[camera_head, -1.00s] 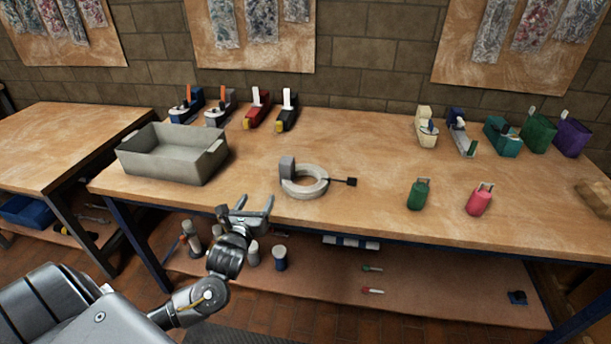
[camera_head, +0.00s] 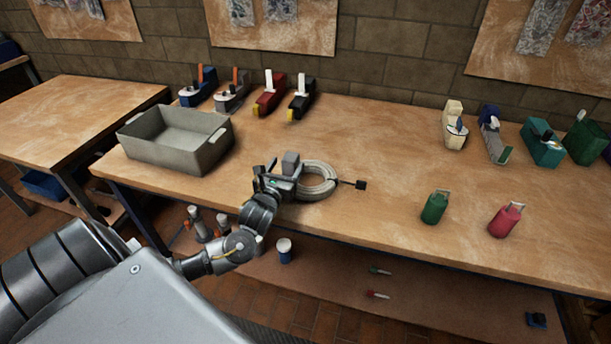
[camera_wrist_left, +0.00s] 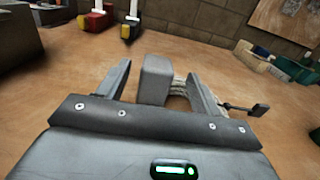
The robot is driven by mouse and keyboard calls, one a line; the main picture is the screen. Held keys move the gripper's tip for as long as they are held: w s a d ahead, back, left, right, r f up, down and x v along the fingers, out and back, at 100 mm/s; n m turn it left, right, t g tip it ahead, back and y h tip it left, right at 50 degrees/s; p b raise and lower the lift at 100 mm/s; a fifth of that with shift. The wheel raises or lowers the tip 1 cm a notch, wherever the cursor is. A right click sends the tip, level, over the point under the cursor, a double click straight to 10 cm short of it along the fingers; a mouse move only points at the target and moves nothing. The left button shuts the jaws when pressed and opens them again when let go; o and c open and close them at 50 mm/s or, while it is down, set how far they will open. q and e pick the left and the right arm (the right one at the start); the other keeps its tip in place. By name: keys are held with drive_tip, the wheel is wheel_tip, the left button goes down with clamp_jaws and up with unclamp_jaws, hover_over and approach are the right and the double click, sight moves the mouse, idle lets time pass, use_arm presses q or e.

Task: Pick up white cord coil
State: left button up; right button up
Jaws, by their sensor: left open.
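The white cord coil (camera_head: 322,181) lies flat on the workbench, with a grey block (camera_head: 290,163) at its left side and a short dark lead with a black end (camera_head: 361,185) at its right. My left gripper (camera_head: 277,172) is open at the coil's left edge. In the left wrist view the grey block (camera_wrist_left: 155,80) stands between the open fingers of the left gripper (camera_wrist_left: 160,84), and the coil (camera_wrist_left: 180,88) shows partly behind the right finger. I cannot tell whether the fingers touch the block. My right gripper is in neither view.
A grey open bin (camera_head: 175,143) stands to the left on the workbench (camera_head: 390,160). Several tape dispensers stand along the back. The bench between coil and canisters is clear.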

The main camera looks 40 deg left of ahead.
sight(292, 152)
use_arm(q)
drive_tip(key=shift+w+a, duration=0.15)
drive_tip(key=shift+w, duration=0.5)
drive_tip(key=shift+w+a, duration=0.1)
drive_tip(key=shift+w, duration=0.05)
drive_tip(key=shift+a, duration=0.1)
drive_tip(key=x, duration=0.5)
drive_tip(key=shift+p, duration=0.4)
clamp_jaws()
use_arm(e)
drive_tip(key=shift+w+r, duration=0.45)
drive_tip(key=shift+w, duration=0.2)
